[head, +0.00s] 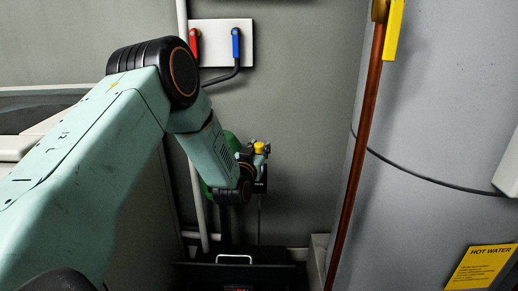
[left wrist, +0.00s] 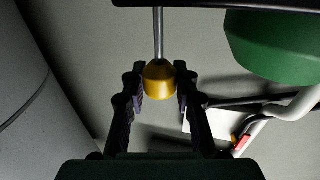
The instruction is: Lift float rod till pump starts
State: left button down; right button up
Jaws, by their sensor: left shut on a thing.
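The float rod (head: 259,222) is a thin upright metal rod with a yellow knob (head: 260,148) at its top. A green rounded body (left wrist: 275,45), perhaps the pump, stands beside the rod. In the head view my arm hides most of it. My right gripper is not in view.
A dark lid or box with a pale handle (head: 235,258) lies below on the floor. A copper pipe (head: 360,150) and a large grey tank (head: 445,130) stand to the right. Red (head: 194,42) and blue (head: 236,43) valve levers are on the back wall.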

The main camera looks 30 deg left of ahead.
aim_at(259, 144)
pick_arm(q)
jog(key=shift+r+p, duration=1.55)
jog(key=shift+r, duration=0.25)
jog(key=shift+f, duration=0.1)
jog(key=c, duration=1)
grip_release()
jog(key=v, duration=1.2)
